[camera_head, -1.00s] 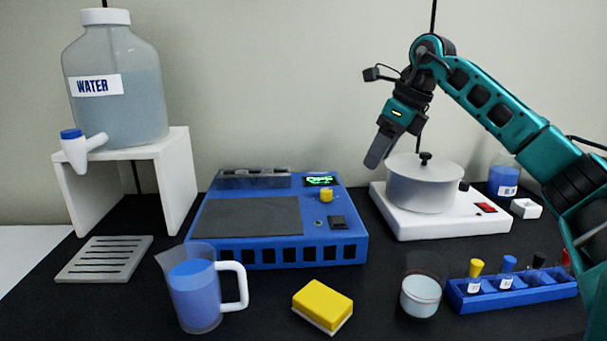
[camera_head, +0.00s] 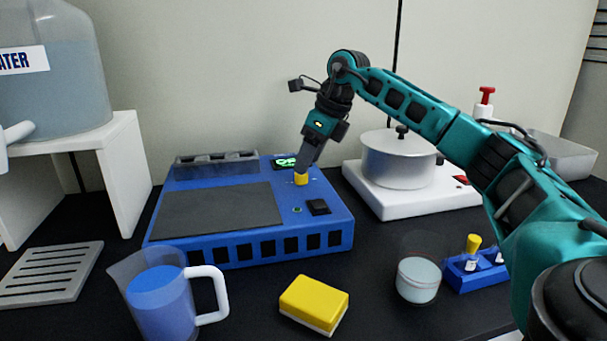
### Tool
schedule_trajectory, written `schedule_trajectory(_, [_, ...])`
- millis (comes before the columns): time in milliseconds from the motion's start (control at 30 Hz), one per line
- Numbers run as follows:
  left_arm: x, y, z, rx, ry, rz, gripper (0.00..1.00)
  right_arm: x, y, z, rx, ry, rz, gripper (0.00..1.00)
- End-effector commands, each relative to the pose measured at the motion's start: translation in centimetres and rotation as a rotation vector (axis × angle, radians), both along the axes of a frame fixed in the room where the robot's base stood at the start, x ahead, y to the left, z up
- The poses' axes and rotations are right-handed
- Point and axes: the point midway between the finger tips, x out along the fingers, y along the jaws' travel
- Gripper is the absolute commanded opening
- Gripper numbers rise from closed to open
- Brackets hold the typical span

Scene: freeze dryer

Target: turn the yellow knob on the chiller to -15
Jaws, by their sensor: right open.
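The blue chiller (camera_head: 215,247) sits on the black bench left of centre, with a grey flat plate on top. Its yellow knob (camera_head: 301,179) stands on the top panel at the right, in front of a small green-lit display (camera_head: 283,162). The display's digits are partly covered and I cannot read them. My right gripper (camera_head: 304,168) points down just above and behind the knob, its fingertips close to it. It is open; whether the fingers touch the knob I cannot tell. My left gripper is not in view.
A silver pot (camera_head: 398,165) on a white hotplate (camera_head: 420,205) stands right of the chiller. In front are a measuring jug (camera_head: 160,300), a yellow sponge (camera_head: 314,303), a glass beaker (camera_head: 418,280) and a blue tube rack (camera_head: 462,279). A water jug (camera_head: 60,85) stands on a white stand at left.

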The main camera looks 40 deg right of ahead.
Motion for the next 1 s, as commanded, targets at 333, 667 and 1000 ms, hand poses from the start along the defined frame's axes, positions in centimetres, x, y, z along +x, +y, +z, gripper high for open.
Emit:
schedule_trajectory(333, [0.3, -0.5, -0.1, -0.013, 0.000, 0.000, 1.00, 1.1, 0.5, -2.9, 0.000, 0.000, 0.000, 0.57])
schedule_trajectory(667, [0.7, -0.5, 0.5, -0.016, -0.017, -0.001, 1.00, 1.1, 0.5, -2.9, 0.000, -0.001, 0.000, 0.49])
schedule_trajectory(1000, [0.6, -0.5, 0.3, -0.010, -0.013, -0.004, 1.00, 1.1, 0.5, -2.9, 0.000, -0.001, 0.000, 0.17])
